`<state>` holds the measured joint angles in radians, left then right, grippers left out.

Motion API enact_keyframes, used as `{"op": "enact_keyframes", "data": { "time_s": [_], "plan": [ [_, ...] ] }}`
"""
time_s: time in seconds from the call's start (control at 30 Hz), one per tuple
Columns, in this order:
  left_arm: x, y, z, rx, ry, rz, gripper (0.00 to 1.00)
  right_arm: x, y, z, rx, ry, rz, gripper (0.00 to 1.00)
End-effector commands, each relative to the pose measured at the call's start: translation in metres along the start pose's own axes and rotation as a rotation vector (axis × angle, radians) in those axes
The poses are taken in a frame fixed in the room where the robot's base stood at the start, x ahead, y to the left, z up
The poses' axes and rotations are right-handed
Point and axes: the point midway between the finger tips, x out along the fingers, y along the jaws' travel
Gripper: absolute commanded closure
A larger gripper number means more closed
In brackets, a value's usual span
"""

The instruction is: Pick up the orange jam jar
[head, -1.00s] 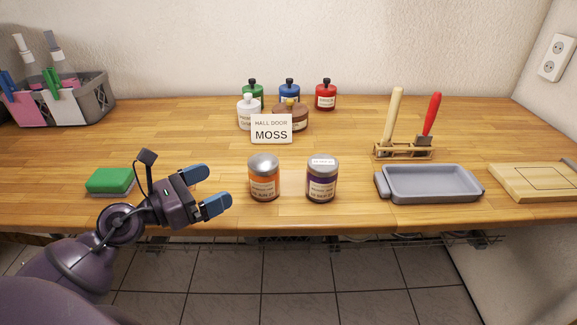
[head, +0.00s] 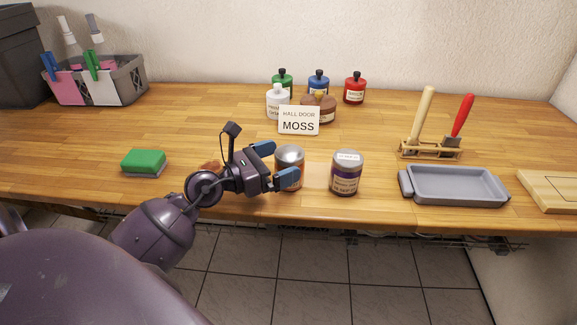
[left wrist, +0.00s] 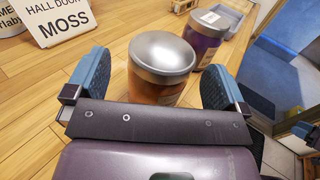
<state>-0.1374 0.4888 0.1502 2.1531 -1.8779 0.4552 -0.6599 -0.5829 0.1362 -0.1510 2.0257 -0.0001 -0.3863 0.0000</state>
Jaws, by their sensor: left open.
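The orange jam jar (head: 290,170) has a silver lid and stands upright near the front edge of the wooden counter. My left gripper (head: 276,164) is open, with its blue fingertips at the jar, one on the far side and one on the near side in the head view. In the left wrist view the jar (left wrist: 160,65) stands between and just ahead of the two open fingers (left wrist: 156,85), with no clear contact. A purple jar (head: 346,173) with a silver lid stands just right of it; it also shows in the left wrist view (left wrist: 208,37).
A card reading "HALL DOOR MOSS" (head: 299,120) stands behind, before several small bottles. A green sponge (head: 143,162) lies left. A grey tray (head: 455,186), a tool rack (head: 432,150) and a wooden board (head: 548,188) are right. A basket (head: 127,80) stands back left.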

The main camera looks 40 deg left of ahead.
Motion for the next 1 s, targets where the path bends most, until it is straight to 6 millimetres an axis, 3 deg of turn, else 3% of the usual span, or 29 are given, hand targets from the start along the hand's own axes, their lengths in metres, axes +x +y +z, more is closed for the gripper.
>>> {"op": "enact_keyframes", "data": {
  "time_s": [0.2,0.5,0.93,1.0],
  "plan": [
    [0.024,-0.001,0.001,-0.001,-0.002,0.001,0.00,-0.001,0.002,0.002,-0.006,-0.007,0.001,0.57],
    [0.027,-0.001,-0.001,-0.001,0.001,0.001,0.00,-0.002,0.004,0.004,-0.012,-0.008,0.001,0.57],
    [0.027,-0.001,0.000,0.000,0.000,0.001,0.64,-0.003,0.004,0.001,-0.012,-0.002,0.002,0.57],
    [0.027,-0.001,0.001,0.000,-0.002,0.001,0.67,-0.003,0.004,0.001,-0.011,-0.002,0.002,0.57]
  ]
}}
